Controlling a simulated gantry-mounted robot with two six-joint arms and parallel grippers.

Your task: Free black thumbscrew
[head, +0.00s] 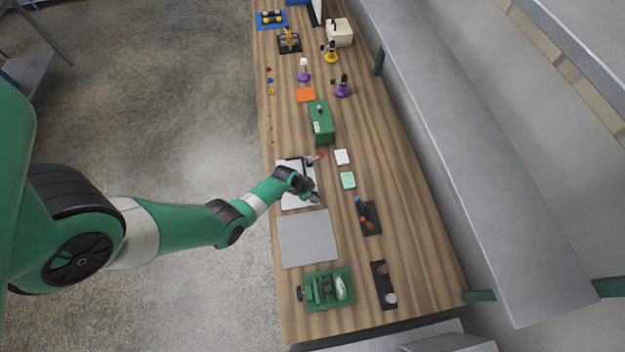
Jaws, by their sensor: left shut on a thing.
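My left gripper (313,197) reaches in from the left and is low over the right edge of a white board (290,203) on the wooden bench. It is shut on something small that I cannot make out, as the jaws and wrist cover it. Dark fittings and a grey rod with a red end (321,156) are at the far edge of the white board, just beyond my wrist. I cannot pick out the black thumbscrew for certain at this size. My right gripper is not in view.
A bare grey plate (308,238) lies just nearer than the white board. A green fixture (328,289) is at the near end, a green box (321,124) farther off. Dark trays (371,228) (383,285) and small pale blocks (342,157) (348,180) lie to the right. A grey shelf (470,150) runs along the right.

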